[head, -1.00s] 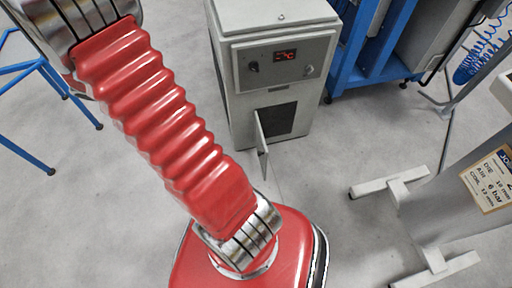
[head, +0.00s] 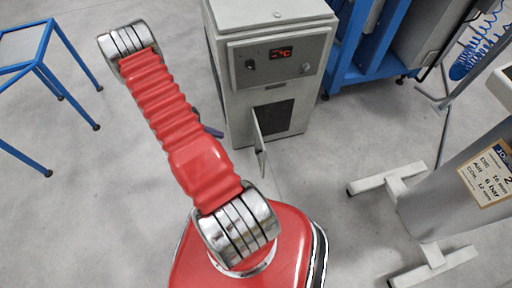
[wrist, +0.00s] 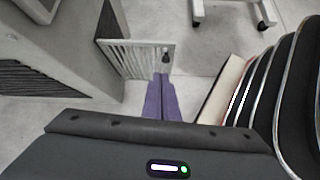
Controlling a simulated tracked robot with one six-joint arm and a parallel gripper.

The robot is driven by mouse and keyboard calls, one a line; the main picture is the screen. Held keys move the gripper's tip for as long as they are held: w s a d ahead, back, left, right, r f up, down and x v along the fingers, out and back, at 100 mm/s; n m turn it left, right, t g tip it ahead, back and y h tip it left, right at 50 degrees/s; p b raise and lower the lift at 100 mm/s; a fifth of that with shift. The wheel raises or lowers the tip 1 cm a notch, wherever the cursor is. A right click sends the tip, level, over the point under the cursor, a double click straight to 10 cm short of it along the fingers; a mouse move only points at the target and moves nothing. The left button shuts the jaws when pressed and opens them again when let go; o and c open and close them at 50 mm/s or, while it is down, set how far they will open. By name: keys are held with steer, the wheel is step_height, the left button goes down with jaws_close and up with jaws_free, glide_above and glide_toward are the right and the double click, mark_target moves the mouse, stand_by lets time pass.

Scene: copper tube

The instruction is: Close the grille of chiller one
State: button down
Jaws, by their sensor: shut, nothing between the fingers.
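Chiller one appears to be the grey cabinet (head: 235,115) with a red display, ahead of me in the head view. Its grille (head: 259,143) stands open, swung outward from the left side of a dark low opening (head: 276,118). In the wrist view the grille (wrist: 135,58) is a pale slatted panel with a dark latch (wrist: 165,53) near its free edge. My gripper (wrist: 161,82) has purple fingers, shut and empty, pointing at the lower free corner of the grille; I cannot tell whether they touch. In the head view my arm mostly hides the gripper, left of the cabinet.
A blue-framed bench (head: 370,45) stands behind at the right. A grey machine on white feet (head: 385,183) stands at the right, with its label (head: 487,172). A blue stand (head: 40,65) is at the far left.

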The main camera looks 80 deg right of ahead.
steer(key=s+f+n, duration=0.1)
steer(key=s+f, duration=0.4)
steer(key=f, duration=0.2)
steer(key=shift+s+d+f+g, duration=0.15)
steer(key=shift+s+d+g, duration=0.05)
steer(key=shift+g, duration=0.2)
steer(key=s+r+x, duration=0.1)
steer(key=r+x, duration=0.1)
steer(key=x, duration=1.1)
steer(key=shift+s+d, duration=0.3)
steer(key=shift+d, duration=0.05)
